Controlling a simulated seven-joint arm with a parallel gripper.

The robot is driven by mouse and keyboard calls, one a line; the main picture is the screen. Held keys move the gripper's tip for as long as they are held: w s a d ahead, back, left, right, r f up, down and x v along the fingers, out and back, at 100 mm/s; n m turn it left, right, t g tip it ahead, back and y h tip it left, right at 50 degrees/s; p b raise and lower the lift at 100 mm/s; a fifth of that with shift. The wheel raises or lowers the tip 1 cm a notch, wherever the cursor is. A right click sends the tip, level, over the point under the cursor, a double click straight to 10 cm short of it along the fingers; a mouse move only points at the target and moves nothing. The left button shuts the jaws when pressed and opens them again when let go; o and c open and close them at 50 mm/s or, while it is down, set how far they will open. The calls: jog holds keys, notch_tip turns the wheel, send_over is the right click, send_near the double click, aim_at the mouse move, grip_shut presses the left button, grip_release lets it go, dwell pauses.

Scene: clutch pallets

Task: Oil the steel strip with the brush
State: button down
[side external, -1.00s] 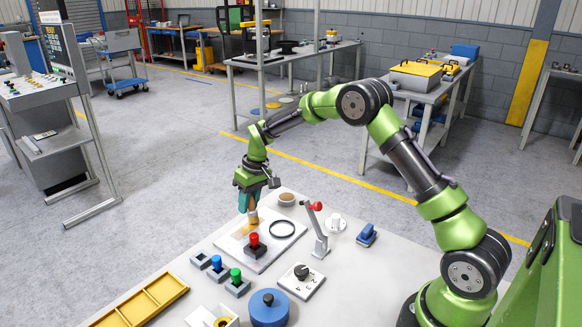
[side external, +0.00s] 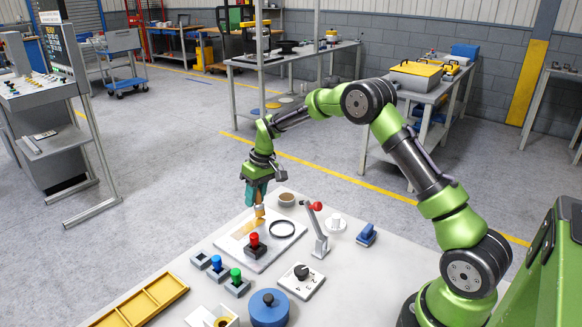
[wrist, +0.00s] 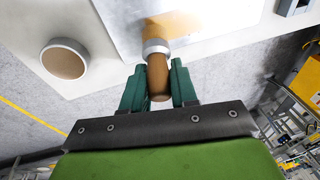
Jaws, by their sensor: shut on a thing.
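My gripper (side external: 257,194) is shut on the handle of the brush (side external: 259,211), with the handle between its teal fingers (wrist: 157,88). In the wrist view the brush (wrist: 157,75) has a brown wooden handle, a pale metal collar and tan bristles. The bristles are over the far end of the pale steel strip (side external: 282,247) and seem to touch it; the exact contact is hard to tell. The strip also shows in the wrist view (wrist: 122,22), with a yellowish oily patch (wrist: 208,18) beside the bristles. A round cup with brown contents (wrist: 65,62) stands off the strip.
A red-knobbed block (side external: 255,244) and a black ring (side external: 283,229) are at the strip. A red-tipped lever (side external: 319,232) stands to the right. Blue and green knobbed blocks, a dial box (side external: 301,280), a blue pot (side external: 269,308) and a yellow tray (side external: 140,305) lie nearer.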

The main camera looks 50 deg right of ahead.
jog(key=shift+w+a+v, duration=0.15)
jog(key=shift+v, duration=0.75)
jog(key=shift+w+a+v, duration=0.1)
jog(key=shift+a+v, duration=0.05)
jog(key=shift+v, duration=0.8)
jog(key=shift+w+a+v, duration=0.15)
jog(key=shift+v, duration=0.75)
jog(key=shift+r, duration=0.1)
jog(key=shift+w+a+v, duration=0.1)
jog(key=shift+v, duration=0.65)
jog(key=shift+w+a+v, duration=0.1)
jog(key=shift+a+v, duration=0.05)
jog(key=shift+v, duration=0.6)
jog(key=shift+a+f, duration=1.65)
jog(key=shift+f, duration=0.25)
jog(key=shift+a+f, duration=1.6)
jog(key=shift+f, duration=0.3)
jog(key=shift+f, duration=0.75)
